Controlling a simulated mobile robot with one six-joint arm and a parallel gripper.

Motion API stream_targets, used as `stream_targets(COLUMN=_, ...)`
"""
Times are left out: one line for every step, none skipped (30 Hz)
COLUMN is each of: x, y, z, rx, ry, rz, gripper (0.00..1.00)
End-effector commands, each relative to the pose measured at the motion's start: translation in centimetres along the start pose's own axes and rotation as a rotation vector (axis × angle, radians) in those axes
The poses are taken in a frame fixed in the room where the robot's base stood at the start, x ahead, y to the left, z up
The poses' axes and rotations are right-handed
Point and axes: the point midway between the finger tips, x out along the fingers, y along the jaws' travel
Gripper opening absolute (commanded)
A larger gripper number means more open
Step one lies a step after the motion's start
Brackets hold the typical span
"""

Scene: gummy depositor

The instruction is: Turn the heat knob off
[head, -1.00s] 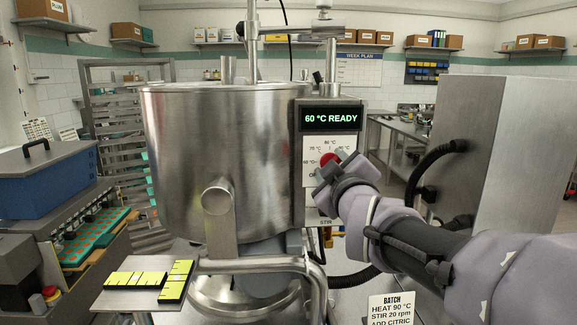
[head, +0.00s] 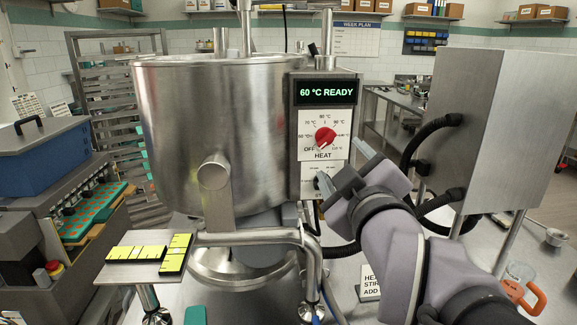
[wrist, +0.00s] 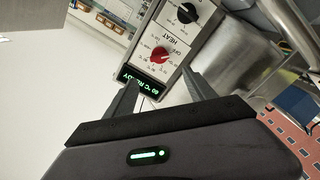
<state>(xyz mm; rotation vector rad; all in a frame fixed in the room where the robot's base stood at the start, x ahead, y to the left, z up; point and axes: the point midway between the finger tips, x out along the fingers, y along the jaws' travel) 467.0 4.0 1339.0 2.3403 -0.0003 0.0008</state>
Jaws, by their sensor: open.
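The red heat knob (head: 325,137) sits on a white dial plate below a green-lit display (head: 326,92) reading "60 °C READY". OFF is printed at the dial's lower left. A pale mark shows on the knob, but I cannot tell exactly which setting it points to. My gripper (head: 343,165) is open and empty, in front of the panel, below and right of the heat knob and apart from it. In the wrist view the red knob (wrist: 160,54) lies beyond the gap between the two fingers (wrist: 160,78).
A black knob (wrist: 186,13) sits under the heat dial and is partly hidden by my gripper in the head view. The steel kettle (head: 205,130) stands left of the panel. A steel cabinet (head: 492,130) with black hoses stands at right. An orange-handled jug (head: 520,285) is at lower right.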

Motion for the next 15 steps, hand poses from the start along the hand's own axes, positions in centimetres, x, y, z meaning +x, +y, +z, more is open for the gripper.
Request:
stream_targets(x=-1.3, y=0.3, z=-0.3, rx=0.000, ry=0.002, rz=0.002, gripper=0.64)
stream_targets(x=-2.0, y=0.2, z=-0.2, rx=0.000, ry=0.003, rz=0.002, gripper=0.64)
stream_targets(x=-2.9, y=0.2, z=-0.2, rx=0.000, ry=0.003, rz=0.003, gripper=0.64)
stream_targets(x=-3.4, y=0.2, z=-0.2, rx=0.001, ry=0.002, rz=0.002, gripper=0.64)
stream_targets(x=-3.8, y=0.2, z=-0.2, rx=0.001, ry=0.001, rz=0.002, gripper=0.64)
stream_targets(x=-4.3, y=0.2, z=-0.2, rx=0.000, ry=0.001, rz=0.002, gripper=0.64)
stream_targets(x=-4.5, y=0.1, z=-0.1, rx=0.000, ry=0.001, rz=0.001, gripper=0.64)
stream_targets(x=-4.7, y=0.1, z=-0.1, rx=0.000, ry=0.001, rz=0.001, gripper=0.64)
stream_targets(x=-4.9, y=0.1, z=-0.1, rx=-0.001, ry=0.001, rz=0.001, gripper=0.64)
stream_targets(x=-5.0, y=0.1, z=-0.1, rx=-0.001, ry=0.001, rz=0.001, gripper=0.64)
stream_targets(x=-5.0, y=0.0, z=0.0, rx=0.000, ry=0.001, rz=0.001, gripper=0.64)
stream_targets(x=-5.0, y=0.0, z=0.0, rx=0.000, ry=0.001, rz=0.000, gripper=0.64)
stream_targets(x=-5.0, y=0.0, z=0.0, rx=0.000, ry=0.000, rz=0.000, gripper=0.64)
stream_targets(x=-5.0, y=0.0, z=0.0, rx=0.000, ry=0.000, rz=0.000, gripper=0.64)
stream_targets(x=-5.0, y=0.0, z=0.0, rx=0.000, ry=0.000, rz=0.000, gripper=0.64)
